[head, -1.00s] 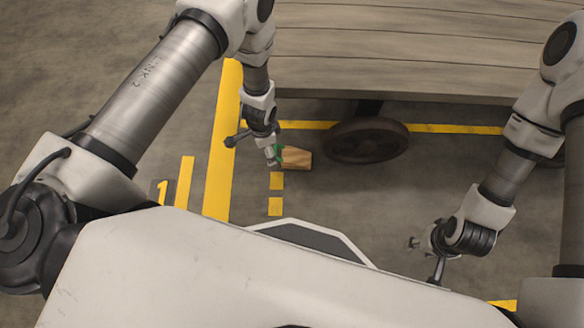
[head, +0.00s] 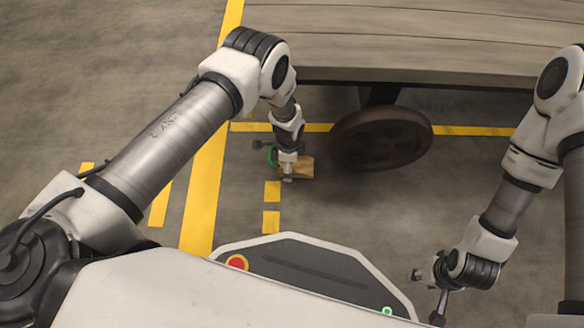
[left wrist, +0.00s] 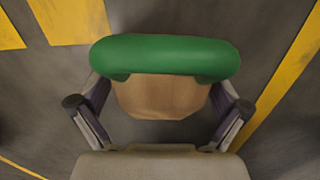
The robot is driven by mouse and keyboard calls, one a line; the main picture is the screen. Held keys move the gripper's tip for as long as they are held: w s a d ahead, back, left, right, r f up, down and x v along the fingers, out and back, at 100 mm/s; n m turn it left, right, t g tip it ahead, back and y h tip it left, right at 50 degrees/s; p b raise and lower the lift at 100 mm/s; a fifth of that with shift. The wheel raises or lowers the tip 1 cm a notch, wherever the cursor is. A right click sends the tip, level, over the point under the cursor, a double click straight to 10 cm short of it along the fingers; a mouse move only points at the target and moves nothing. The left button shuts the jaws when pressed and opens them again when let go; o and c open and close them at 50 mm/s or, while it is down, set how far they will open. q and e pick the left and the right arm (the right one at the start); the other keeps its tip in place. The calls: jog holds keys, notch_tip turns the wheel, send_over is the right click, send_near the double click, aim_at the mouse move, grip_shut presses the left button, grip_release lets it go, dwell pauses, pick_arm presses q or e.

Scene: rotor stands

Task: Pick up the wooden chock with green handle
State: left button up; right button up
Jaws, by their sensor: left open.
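The wooden chock (head: 307,167) with its green handle (head: 272,156) rests on the floor just left of a dark cart wheel. My left gripper (head: 288,174) is over the chock and hides part of it. In the left wrist view the green handle (left wrist: 165,56) lies across the upper middle, with the tan wood (left wrist: 160,98) below it. The open left fingers (left wrist: 160,108) stand on either side of the chock, with gaps visible between them and the wood. My right gripper (head: 422,274) is low at the right, away from the chock; its jaws are too small to read.
The cart's wheel (head: 382,138) stands close right of the chock, under the grey plank deck (head: 420,45). Yellow lines (head: 208,180) mark the concrete floor. Bare floor lies in front of the wheel.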

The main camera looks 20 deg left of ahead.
pick_arm(q)
jog(key=shift+r, duration=0.15)
jog(key=shift+r, duration=0.1)
jog(key=c, duration=1.5)
